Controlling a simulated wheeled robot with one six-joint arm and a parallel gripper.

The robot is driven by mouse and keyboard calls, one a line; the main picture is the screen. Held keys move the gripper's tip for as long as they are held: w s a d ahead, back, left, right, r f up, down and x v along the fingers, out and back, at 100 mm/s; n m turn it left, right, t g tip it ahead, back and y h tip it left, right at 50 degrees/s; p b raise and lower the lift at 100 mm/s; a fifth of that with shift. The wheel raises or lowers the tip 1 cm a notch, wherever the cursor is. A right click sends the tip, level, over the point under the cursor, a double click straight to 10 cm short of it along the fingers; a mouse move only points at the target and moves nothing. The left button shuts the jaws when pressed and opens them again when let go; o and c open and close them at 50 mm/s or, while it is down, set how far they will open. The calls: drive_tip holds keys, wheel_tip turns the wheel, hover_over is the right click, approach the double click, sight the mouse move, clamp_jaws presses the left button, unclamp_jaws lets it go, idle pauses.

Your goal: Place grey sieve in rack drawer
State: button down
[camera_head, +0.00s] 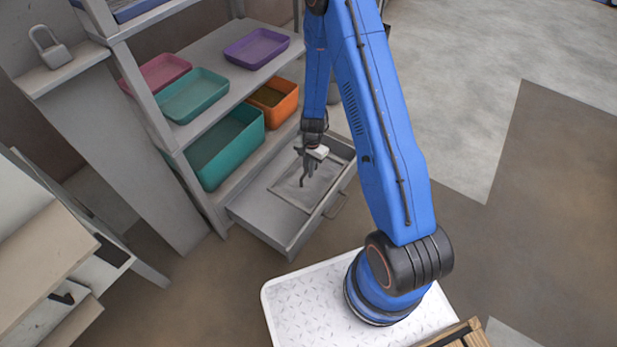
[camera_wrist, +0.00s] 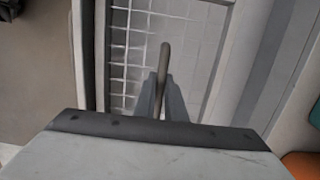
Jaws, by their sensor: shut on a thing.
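The grey sieve (camera_head: 322,180) is a flat rectangular frame with a mesh. It is inside the outline of the open grey rack drawer (camera_head: 262,222), towards its right part. It looks level; whether it touches the drawer floor I cannot tell. In the wrist view the sieve mesh (camera_wrist: 132,45) fills the upper middle. My gripper (camera_head: 309,170) points down over the sieve. In the wrist view my gripper (camera_wrist: 162,98) is shut on the sieve's thin curved handle, which stands up between the fingers. The fingers hide part of the mesh.
The rack shelf above holds pink (camera_head: 163,72), teal (camera_head: 193,95) and purple (camera_head: 256,48) trays. A deep teal bin (camera_head: 228,150) and an orange bin (camera_head: 274,100) stand lower, beside the drawer. A padlock-shaped weight (camera_head: 50,48) sits on a left ledge. The floor at right is clear.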

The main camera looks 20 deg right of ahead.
drive_tip(key=shift+f, duration=2.35)
drive_tip(key=shift+f, duration=0.6)
drive_tip(key=c, duration=1.8)
unclamp_jaws()
